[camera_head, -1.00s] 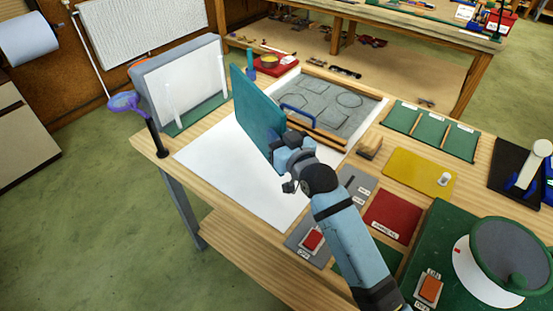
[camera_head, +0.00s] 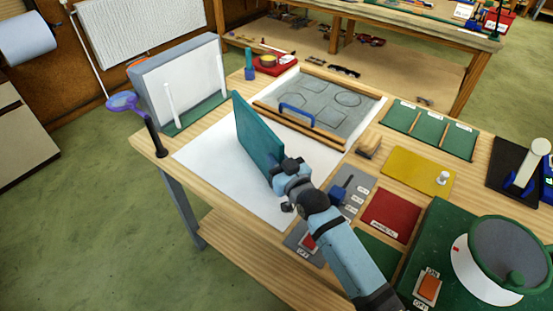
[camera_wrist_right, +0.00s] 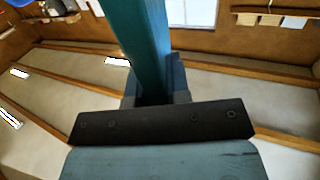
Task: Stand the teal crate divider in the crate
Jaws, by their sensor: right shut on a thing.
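The teal divider (camera_head: 257,135) is a flat panel standing on its edge, tilted, over the white sheet (camera_head: 215,165). My right gripper (camera_head: 280,176) is shut on its near lower end. The divider also shows in the right wrist view (camera_wrist_right: 140,40), rising between the fingers (camera_wrist_right: 155,92). I cannot tell whether its lower edge touches the sheet. No crate can be clearly made out. My left gripper is not in view.
A grey box with a white face (camera_head: 185,82) stands at the back left, beside a purple-headed tool (camera_head: 124,102). A grey board with a blue handle (camera_head: 297,115) lies behind the divider. Green, yellow and red mats and a drum-shaped machine (camera_head: 500,262) fill the right.

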